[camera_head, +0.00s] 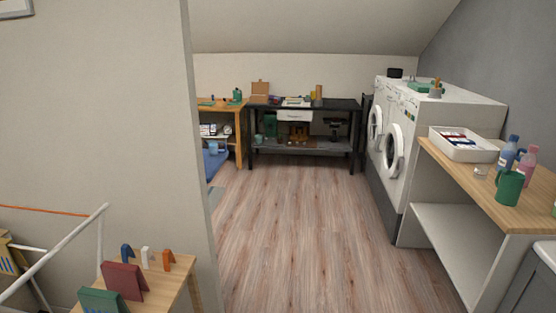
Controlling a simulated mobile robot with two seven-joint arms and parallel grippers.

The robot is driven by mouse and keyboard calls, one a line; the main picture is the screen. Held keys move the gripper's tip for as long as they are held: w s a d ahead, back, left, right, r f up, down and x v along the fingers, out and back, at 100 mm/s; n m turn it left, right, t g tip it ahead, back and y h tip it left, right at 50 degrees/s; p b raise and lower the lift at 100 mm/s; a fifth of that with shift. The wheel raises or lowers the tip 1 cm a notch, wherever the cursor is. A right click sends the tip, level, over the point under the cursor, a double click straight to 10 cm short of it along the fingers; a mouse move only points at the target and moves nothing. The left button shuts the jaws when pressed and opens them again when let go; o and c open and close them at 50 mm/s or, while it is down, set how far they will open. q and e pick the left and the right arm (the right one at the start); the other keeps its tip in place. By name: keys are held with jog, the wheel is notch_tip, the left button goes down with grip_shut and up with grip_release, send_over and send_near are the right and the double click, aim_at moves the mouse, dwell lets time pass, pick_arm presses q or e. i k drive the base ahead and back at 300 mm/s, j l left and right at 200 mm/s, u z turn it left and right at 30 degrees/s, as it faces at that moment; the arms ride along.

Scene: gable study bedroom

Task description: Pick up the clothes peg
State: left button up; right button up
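I cannot make out a clothes peg for certain. Small upright pieces stand on a wooden table (176,280) at the lower left: a blue one (127,252), a white one (146,257) and an orange one (168,260). Their shape could be that of pegs, but they are too small to tell. A dark red piece (124,281) and a green piece (103,300) stand in front of them. Neither of my grippers is in view.
A wall (110,120) ends left of centre. White rails (60,250) stand at the lower left. The wooden floor (300,220) ahead is clear. Washing machines (392,150) and a counter with a white tray (463,152) line the right. A black workbench (350,104) stands at the back.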

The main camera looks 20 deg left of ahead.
aim_at(147, 255)
jog(key=i+u, duration=0.1)
jog(key=u, duration=0.3)
jog(key=i+l+u, duration=0.1)
jog(key=u, duration=0.3)
jog(key=l+u, duration=0.15)
jog(key=u, duration=0.25)
jog(key=i+l+u, duration=0.15)
jog(key=u, duration=0.3)
jog(key=i+l+u, duration=0.15)
jog(key=u, duration=0.3)
jog(key=l+u, duration=0.4)
jog(key=i+l+u, duration=0.1)
jog(key=u, duration=0.35)
